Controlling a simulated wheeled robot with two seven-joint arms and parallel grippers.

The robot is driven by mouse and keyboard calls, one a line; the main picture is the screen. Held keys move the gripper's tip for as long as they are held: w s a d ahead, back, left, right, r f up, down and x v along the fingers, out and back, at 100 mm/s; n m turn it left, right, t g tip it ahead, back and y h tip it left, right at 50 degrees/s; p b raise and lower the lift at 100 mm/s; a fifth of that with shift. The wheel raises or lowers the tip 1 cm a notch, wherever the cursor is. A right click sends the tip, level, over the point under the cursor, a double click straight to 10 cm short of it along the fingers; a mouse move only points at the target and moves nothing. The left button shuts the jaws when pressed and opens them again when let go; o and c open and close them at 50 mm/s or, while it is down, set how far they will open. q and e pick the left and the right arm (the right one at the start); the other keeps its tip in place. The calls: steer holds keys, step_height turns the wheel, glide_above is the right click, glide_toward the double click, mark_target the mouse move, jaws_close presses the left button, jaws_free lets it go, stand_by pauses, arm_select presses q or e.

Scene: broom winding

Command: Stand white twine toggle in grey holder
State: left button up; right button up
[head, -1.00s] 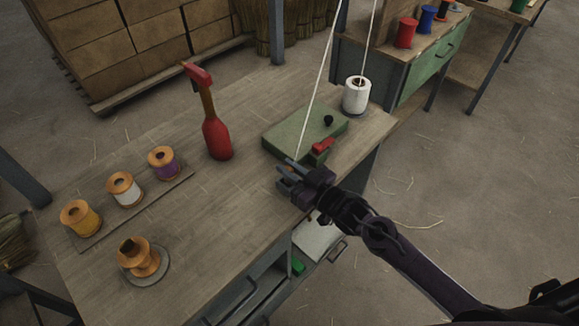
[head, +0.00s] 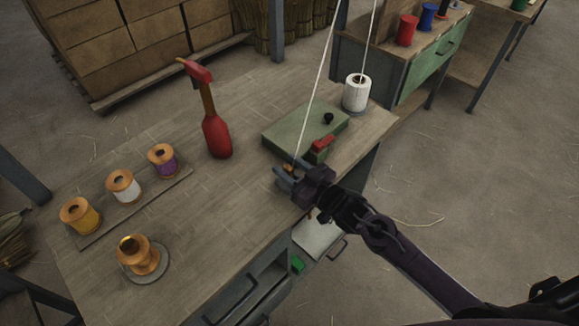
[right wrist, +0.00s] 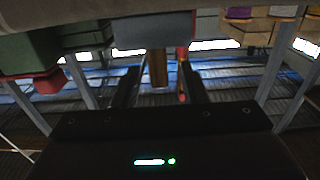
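The white twine (head: 318,85) runs down to a small brown wooden toggle (head: 289,168) near the workbench's front edge. In the right wrist view the toggle (right wrist: 158,70) meets the grey holder (right wrist: 152,25) and looks upright in line with it. How deep it sits is hidden. My right gripper (head: 284,172) is at the toggle. In the right wrist view its fingers (right wrist: 161,88) stand on either side of the toggle with gaps, so it is open. The arm and fingers mostly cover the holder in the head view. My left gripper is not in view.
A green block (head: 305,125) with a red lever (head: 322,143) lies just behind the gripper. A white twine spool (head: 356,93), a red bottle-shaped tool (head: 216,135) and several thread spools (head: 123,187) stand on the workbench (head: 215,215). An open drawer (head: 250,292) juts out below.

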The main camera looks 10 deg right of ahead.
steer(key=s+d+h, duration=0.1)
steer(key=s, duration=0.1)
steer(key=s+d+m, duration=0.1)
steer(key=s, duration=0.1)
steer(key=s+d+h+b, duration=0.1)
steer(key=s+d, duration=0.1)
steer(key=shift+s+f+h, duration=0.1)
steer(key=shift+f+h, duration=0.2)
steer(key=shift+s+d+f+m+g+h, duration=0.1)
steer(key=shift+s+f+m+g+h, duration=0.1)
steer(key=shift+m+g+h, duration=0.5)
steer(key=s+d+m+g+h, duration=0.1)
steer(key=s+d+g+h, duration=0.15)
steer(key=s+g, duration=0.4)
steer(key=s+d+m+g+h, duration=0.1)
steer(key=s+d+g+h, duration=0.15)
steer(key=s, duration=0.65)
step_height(320, 180, down, 28)
steer(key=s+a+g, duration=0.1)
steer(key=g, duration=0.1)
steer(key=s+d+f, duration=0.1)
steer(key=s+f, duration=0.9)
steer(key=s+d+f+g+h, duration=0.1)
steer(key=s+d+f, duration=0.1)
steer(key=s+f, duration=0.8)
steer(key=shift+s+d+f+g, duration=0.15)
steer(key=shift+s+d+g, duration=0.15)
steer(key=shift+s, duration=0.1)
